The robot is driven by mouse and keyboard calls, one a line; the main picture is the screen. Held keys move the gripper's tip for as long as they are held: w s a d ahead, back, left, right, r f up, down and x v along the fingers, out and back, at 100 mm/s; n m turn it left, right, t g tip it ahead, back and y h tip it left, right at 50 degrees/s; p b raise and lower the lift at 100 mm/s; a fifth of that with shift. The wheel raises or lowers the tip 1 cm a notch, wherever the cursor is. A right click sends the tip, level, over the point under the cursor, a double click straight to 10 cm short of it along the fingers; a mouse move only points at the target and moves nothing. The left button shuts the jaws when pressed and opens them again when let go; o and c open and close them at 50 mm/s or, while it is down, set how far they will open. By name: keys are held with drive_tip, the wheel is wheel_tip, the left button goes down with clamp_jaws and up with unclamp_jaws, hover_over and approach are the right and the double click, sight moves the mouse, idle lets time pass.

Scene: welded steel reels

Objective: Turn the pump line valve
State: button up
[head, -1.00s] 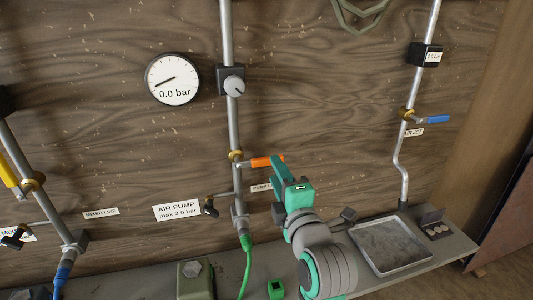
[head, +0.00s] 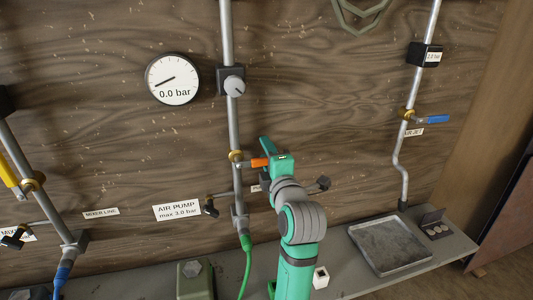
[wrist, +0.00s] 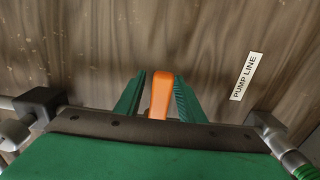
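The pump line valve has a brass body (head: 235,156) on the middle vertical pipe. Its orange lever (head: 259,162) points to the right, roughly level. My gripper (head: 268,148) is at the lever's outer end and covers part of it. In the wrist view, the orange lever (wrist: 160,95) stands between the two green fingers of my gripper (wrist: 160,82). The fingers are apart, one on each side, with a small gap showing beside the lever. The valve body is hidden in the wrist view. The PUMP LINE label (wrist: 246,76) is to the right of the fingers there.
A round gauge (head: 172,79) reads 0.0 bar, left of a grey knob (head: 234,85). A blue-levered valve (head: 432,119) is on the right pipe. A metal tray (head: 391,246) lies on the shelf. A green hose (head: 246,268) hangs below the middle pipe.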

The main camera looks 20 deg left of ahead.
clamp_jaws()
drive_tip(key=shift+r, duration=0.1)
drive_tip(key=r+n, duration=0.1)
drive_tip(key=n, duration=0.2)
drive_tip(key=s+a+r+n, duration=0.1)
drive_tip(key=r+n, duration=0.1)
drive_tip(key=n, duration=0.1)
drive_tip(key=r+n, duration=0.2)
drive_tip(key=n, duration=0.1)
drive_tip(key=shift+s+a+r, duration=0.15)
drive_tip(key=shift+a+r, duration=0.05)
drive_tip(key=shift+a, duration=0.2)
drive_tip(key=shift+s+a+r+n, duration=0.3)
drive_tip(key=shift+a+n, duration=0.1)
drive_tip(key=shift+n, duration=0.35)
drive_tip(key=shift+s+a+r+n, duration=0.2)
drive_tip(key=shift+a+r+n, duration=0.15)
drive_tip(key=shift+n, duration=0.4)
